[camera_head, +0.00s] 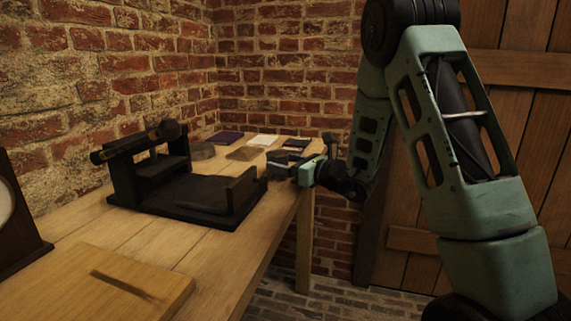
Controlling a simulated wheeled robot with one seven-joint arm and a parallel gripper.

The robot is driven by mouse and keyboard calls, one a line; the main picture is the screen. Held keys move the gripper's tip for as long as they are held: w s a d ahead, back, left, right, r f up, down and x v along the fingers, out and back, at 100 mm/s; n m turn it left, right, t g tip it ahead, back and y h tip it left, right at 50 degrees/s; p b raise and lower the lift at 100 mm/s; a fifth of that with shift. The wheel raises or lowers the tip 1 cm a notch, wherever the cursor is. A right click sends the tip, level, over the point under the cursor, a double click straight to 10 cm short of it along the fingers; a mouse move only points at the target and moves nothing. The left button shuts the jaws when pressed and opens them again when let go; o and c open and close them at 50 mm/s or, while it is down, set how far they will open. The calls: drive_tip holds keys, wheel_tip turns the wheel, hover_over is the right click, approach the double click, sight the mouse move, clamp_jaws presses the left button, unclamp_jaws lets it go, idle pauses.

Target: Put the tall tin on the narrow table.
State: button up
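My gripper (281,164) is at the far right edge of a wooden table (155,243), low over its top. Its dark fingers are small and partly blend together, so I cannot tell whether they are open or shut, or whether anything is between them. I cannot make out a tall tin in this view. The wooden table runs along the brick wall; no second table shows, and I cannot tell whether this is the narrow one.
A dark wooden apparatus (187,190) stands mid-table. A wooden board (85,285) lies in front and a clock-like case (22,232) stands at left. Floor shows at right.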

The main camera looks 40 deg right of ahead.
drive_tip(key=shift+o, duration=0.2)
drive_tip(key=shift+r, duration=0.15)
drive_tip(key=shift+r+p, duration=0.15)
drive_tip(key=shift+p, duration=0.15)
drive_tip(key=v, duration=1.2)
